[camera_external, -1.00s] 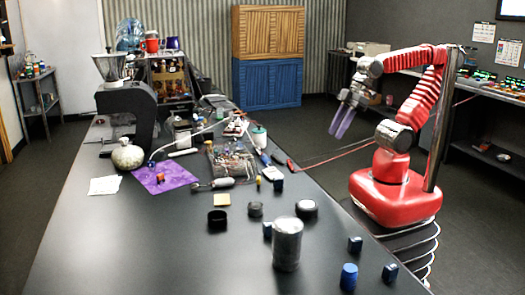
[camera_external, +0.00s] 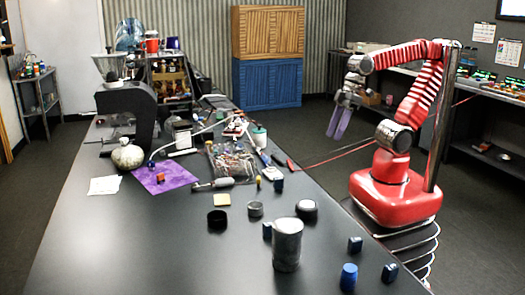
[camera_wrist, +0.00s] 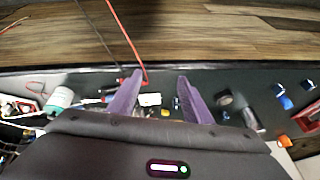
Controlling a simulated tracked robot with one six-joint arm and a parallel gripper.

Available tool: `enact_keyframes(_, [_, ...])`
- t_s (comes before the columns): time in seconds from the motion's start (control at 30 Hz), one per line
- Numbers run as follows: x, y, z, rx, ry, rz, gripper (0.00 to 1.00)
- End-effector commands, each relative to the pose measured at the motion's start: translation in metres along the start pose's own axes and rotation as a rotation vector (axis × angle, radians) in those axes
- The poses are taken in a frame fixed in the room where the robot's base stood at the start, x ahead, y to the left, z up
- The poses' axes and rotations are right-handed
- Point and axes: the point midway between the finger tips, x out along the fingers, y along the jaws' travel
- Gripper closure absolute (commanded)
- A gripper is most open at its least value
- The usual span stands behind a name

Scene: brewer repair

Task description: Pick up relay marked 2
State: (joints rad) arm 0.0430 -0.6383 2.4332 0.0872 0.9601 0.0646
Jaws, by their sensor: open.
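Several small dark blue blocks that look like relays stand on the black bench. In the external view one is at the right edge (camera_external: 355,243), one nearer the front corner (camera_external: 390,272), one beside the metal can (camera_external: 267,230) and one farther back (camera_external: 278,185). Their markings are too small to read, so I cannot tell which is relay 2. My gripper (camera_external: 339,122) is open and empty, its purple fingers pointing down, above and off the bench's right side. In the wrist view my gripper (camera_wrist: 160,76) spreads over the bench edge; blue blocks (camera_wrist: 284,101) lie to the right.
A metal can (camera_external: 287,245) and a blue ribbed cylinder (camera_external: 348,277) stand near the blocks. Dark round pieces (camera_external: 217,220), a purple mat (camera_external: 164,177) and a circuit board (camera_external: 232,160) lie farther back. The bench's front left is clear. Red and black cables (camera_external: 330,155) run toward my arm.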

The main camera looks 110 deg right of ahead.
Motion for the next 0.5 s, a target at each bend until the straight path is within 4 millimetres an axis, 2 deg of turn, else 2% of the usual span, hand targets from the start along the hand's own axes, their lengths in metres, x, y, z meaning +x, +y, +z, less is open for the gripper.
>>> enact_keyframes(0.5, [0.032, -0.017, -0.038, 0.461, -0.303, -0.129, 0.55])
